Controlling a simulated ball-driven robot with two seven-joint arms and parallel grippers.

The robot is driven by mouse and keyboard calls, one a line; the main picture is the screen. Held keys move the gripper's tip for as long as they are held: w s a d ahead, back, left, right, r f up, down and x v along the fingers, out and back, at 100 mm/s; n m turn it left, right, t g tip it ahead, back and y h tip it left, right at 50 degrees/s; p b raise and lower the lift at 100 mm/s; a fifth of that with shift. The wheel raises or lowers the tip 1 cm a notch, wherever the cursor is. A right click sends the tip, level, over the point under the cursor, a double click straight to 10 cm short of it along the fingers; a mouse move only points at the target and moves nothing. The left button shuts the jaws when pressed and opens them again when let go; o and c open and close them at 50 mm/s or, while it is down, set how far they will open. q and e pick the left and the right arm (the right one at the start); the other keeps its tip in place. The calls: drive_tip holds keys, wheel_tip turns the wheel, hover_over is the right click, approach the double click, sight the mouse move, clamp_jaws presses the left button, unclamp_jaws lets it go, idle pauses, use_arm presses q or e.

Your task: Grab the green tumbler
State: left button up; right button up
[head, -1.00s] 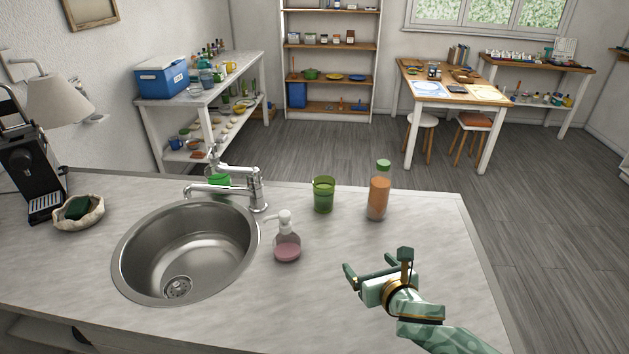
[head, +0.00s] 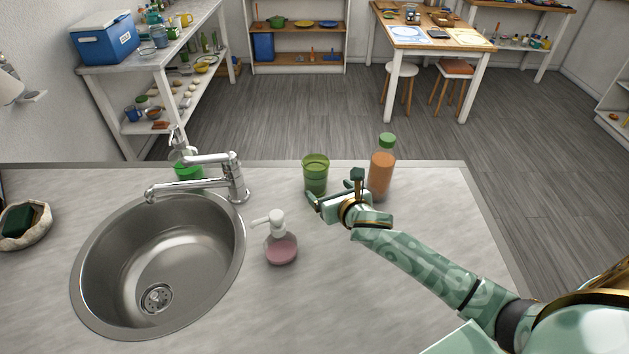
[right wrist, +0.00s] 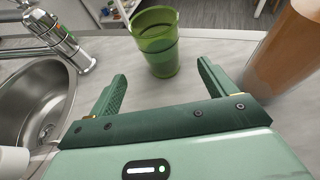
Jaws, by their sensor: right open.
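The green tumbler (head: 316,174) is a translucent green cup standing upright near the back edge of the counter. It also shows in the right wrist view (right wrist: 155,42), just beyond the fingertips and between their lines. My right gripper (head: 335,188) is open and empty, close in front of the tumbler and slightly to its right. In the right wrist view its two green fingers (right wrist: 161,84) are spread apart, with the tumbler past their tips. My left gripper is not in view.
An orange bottle with a green cap (head: 382,168) stands close to the right of the tumbler. A pink soap dispenser (head: 281,246) stands nearer the front. A steel sink (head: 110,262) with a chrome faucet (head: 236,178) lies to the left. The counter's front right is bare apart from my arm.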

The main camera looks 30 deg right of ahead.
sight(321, 181)
drive_tip(key=x, duration=0.4)
drive_tip(key=shift+b, duration=0.35)
drive_tip(key=b+x, duration=0.1)
drive_tip(key=x, duration=0.3)
drive_tip(key=shift+w+f+b, duration=0.15)
drive_tip(key=shift+f+b, duration=0.15)
drive_tip(key=shift+w+f, duration=0.15)
drive_tip(key=shift+w, duration=0.3)
drive_tip(key=shift+s+d, duration=0.1)
drive_tip(key=shift+c, duration=0.3)
drive_tip(key=c, duration=1.2)
drive_tip(key=shift+r, duration=0.3)
